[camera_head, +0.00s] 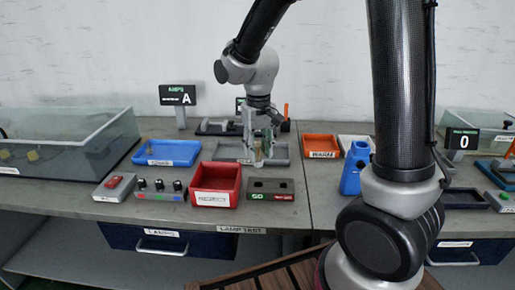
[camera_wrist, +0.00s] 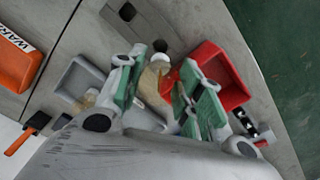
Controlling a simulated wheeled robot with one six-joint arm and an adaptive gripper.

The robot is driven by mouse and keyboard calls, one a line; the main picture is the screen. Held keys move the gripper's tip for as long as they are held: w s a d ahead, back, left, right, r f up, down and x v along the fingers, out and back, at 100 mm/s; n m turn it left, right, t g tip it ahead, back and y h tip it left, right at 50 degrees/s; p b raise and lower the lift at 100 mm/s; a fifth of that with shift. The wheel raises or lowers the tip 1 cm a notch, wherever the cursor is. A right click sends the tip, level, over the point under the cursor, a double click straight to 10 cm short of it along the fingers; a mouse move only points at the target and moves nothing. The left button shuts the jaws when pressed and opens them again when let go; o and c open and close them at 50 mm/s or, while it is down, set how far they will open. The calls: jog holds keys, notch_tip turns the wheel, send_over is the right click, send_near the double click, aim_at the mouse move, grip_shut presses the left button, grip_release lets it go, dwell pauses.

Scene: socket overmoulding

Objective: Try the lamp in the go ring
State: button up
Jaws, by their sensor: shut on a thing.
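The gauge block (camera_head: 271,195) is a dark block with two round holes, standing at the bench front. Its green GO label is on the left and its red label on the right. My gripper (camera_head: 257,160) is above the bench behind the block, pointing down. In the wrist view my gripper (camera_wrist: 158,88) has green pads shut on a lamp (camera_wrist: 152,82) with a pale, tan body. The GO hole (camera_wrist: 160,45) shows just beyond the lamp's end. The lamp appears apart from the block, but the height gap is hard to tell.
A red bin (camera_head: 216,188) stands left of the block. A grey tray (camera_head: 224,151) lies behind, below my gripper. A blue bottle-like thing (camera_head: 354,170) is at right.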

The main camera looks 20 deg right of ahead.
aim_at(258, 165)
jog(key=shift+f, duration=0.15)
jog(key=shift+f, duration=2.9)
jog(key=shift+f, duration=1.45)
jog(key=shift+r, duration=0.15)
jog(key=shift+r, duration=1.3)
jog(key=shift+r, duration=3)
